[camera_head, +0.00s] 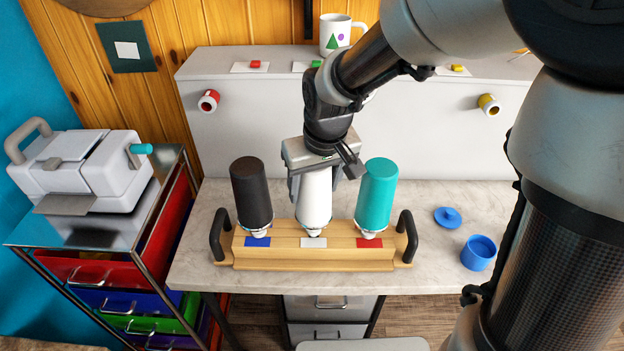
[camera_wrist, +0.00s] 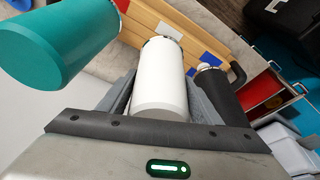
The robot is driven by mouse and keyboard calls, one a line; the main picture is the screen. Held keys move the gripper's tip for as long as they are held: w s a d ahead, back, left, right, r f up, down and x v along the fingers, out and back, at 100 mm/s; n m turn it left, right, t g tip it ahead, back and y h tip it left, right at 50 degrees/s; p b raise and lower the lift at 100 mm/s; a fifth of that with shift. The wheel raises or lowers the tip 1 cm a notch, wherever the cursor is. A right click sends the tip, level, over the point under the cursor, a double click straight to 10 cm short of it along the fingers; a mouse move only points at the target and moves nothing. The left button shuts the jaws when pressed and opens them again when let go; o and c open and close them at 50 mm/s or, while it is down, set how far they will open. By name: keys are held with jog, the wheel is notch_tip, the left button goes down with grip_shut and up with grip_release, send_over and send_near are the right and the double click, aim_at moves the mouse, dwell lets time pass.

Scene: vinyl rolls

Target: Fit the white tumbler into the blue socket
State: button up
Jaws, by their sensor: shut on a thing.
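The white tumbler (camera_head: 315,200) stands at the middle place of the wooden rack (camera_head: 285,240), behind the white label (camera_head: 313,243). Its lower end looks to be in or at that socket. My gripper (camera_head: 316,180) is shut on the tumbler from above; in the wrist view the white tumbler (camera_wrist: 161,85) lies between both fingers. The blue label (camera_head: 257,242) marks the left socket, where a black tumbler (camera_head: 251,190) stands. A teal tumbler (camera_head: 377,192) stands at the right, by the red label (camera_head: 369,243). The socket openings are hidden.
The rack has black handles (camera_head: 219,234) at both ends. A blue cup (camera_head: 478,253) and a blue lid (camera_head: 447,217) lie to the right on the marble table (camera_head: 200,260). A grey shelf (camera_head: 240,135) with a mug (camera_head: 338,33) stands behind. The black and teal neighbours stand close to my gripper.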

jog(key=shift+r+p, duration=2.4)
jog(key=shift+r, duration=0.9)
jog(key=shift+o, duration=1.4)
grip_shut()
